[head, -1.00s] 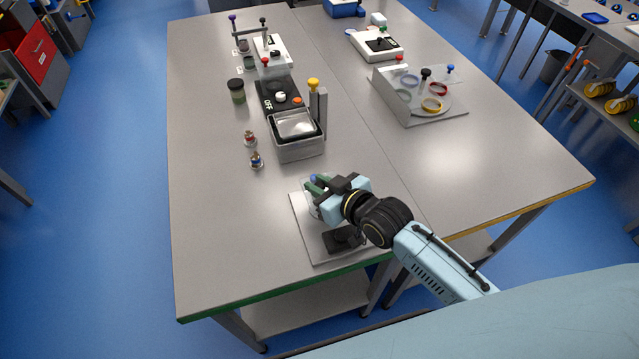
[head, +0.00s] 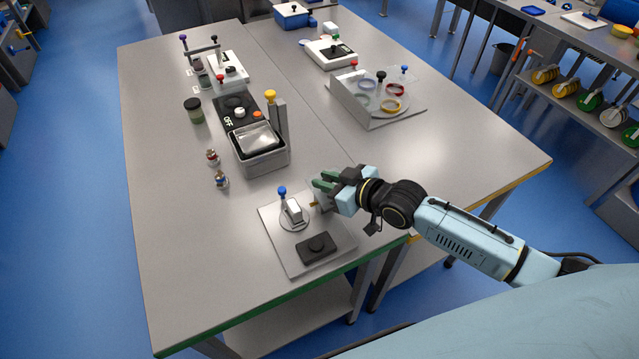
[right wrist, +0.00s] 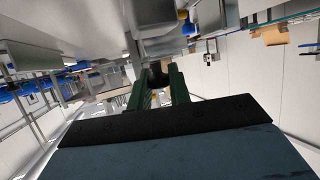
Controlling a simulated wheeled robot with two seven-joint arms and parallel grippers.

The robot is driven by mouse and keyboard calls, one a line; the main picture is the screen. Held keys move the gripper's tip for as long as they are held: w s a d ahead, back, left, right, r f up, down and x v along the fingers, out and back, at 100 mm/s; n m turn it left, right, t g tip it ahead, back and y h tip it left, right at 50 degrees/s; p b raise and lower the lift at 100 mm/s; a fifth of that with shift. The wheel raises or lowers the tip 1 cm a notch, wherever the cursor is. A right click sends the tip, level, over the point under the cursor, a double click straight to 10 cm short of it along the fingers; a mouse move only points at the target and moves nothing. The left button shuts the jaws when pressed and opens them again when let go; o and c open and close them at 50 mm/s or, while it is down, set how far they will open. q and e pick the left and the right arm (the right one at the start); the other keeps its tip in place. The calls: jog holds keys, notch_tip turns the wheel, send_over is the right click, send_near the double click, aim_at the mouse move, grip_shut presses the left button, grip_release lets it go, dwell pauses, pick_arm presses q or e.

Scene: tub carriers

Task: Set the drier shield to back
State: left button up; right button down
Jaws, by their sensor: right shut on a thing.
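The drier appears to be the fixture on a grey plate (head: 277,248) at the near edge of the table. It has a round disc, a white nozzle-like block (head: 293,210) with a blue knob (head: 282,190), and a black pad (head: 316,248). My right gripper (head: 322,183) is right of the disc, shut on a small dark knob-like part (right wrist: 158,74) between its green fingers. A grey panel (head: 322,197), probably the shield, stands upright under the fingers at the disc's right side. The gripper partly hides it. My left gripper is not in view.
A metal basin (head: 262,162) and a yellow-knobbed post (head: 277,118) stand behind the plate. Two small fittings (head: 221,180) and a jar (head: 194,110) are to the left. A white-walled fixture with coloured rings (head: 375,98) is at the back right. The table's right front is clear.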

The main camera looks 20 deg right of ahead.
jog(key=shift+d, duration=0.2)
jog(key=c, duration=1.3)
grip_release()
jog(key=shift+d, duration=0.1)
jog(key=v, duration=1.3)
jog(key=shift+s, duration=0.15)
